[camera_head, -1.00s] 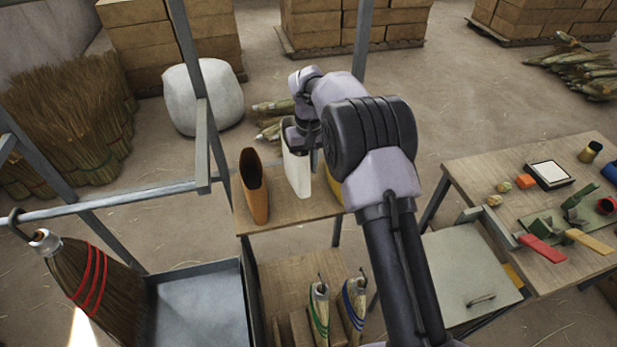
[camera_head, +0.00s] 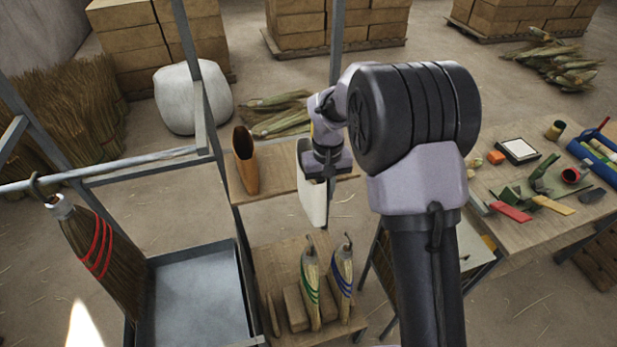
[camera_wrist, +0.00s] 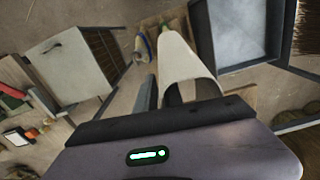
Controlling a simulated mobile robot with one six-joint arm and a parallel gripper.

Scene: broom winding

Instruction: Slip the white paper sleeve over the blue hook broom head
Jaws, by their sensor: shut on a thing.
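The white paper sleeve (camera_head: 311,205) hangs from my gripper (camera_head: 328,172), which is shut on its upper edge. In the wrist view the sleeve (camera_wrist: 177,58) shows its open end towards the camera. The blue hook broom head (camera_head: 342,275) stands on the lower wooden shelf, banded in blue, its hook upward. The sleeve is above and a little left of it, apart from it. The blue-banded head also shows beside the sleeve in the wrist view (camera_wrist: 142,46). My fingertips are partly hidden in both views.
A green-banded broom head (camera_head: 310,288) stands just left of the blue one, with wooden blocks beside it. A brown sleeve (camera_head: 245,162) stands on the upper shelf (camera_head: 275,179). A red-banded broom (camera_head: 98,255) hangs from the rail at left. A cluttered worktable (camera_head: 515,205) is at right.

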